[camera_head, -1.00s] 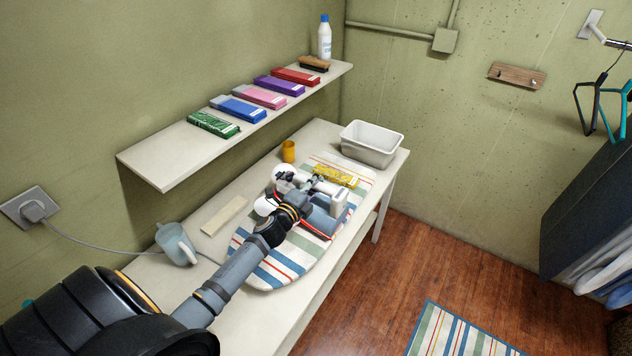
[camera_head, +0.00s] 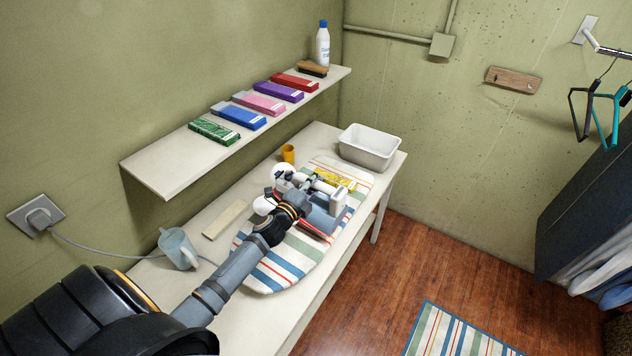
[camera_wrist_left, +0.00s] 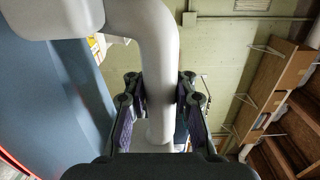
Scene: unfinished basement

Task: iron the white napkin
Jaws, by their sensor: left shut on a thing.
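My left gripper (camera_head: 302,186) is shut on the white handle (camera_wrist_left: 160,75) of the iron over the striped ironing board (camera_head: 267,277). In the wrist view, the handle passes between both fingers. The iron's blue-grey body (camera_head: 322,219) has a red lower edge, and in the wrist view it fills the left side (camera_wrist_left: 65,95). Whether the iron touches the board is unclear. I cannot make out the white napkin; the arm and iron cover part of the board. A yellow patterned item (camera_head: 337,178) lies beyond the iron. My right gripper is not in view.
A white basin (camera_head: 369,148) stands at the table's far end, near an orange cup (camera_head: 288,153). A pale strip (camera_head: 226,219) and a light blue jug (camera_head: 178,249) are on the wall side. A shelf (camera_head: 160,177) with several coloured boxes overhangs there.

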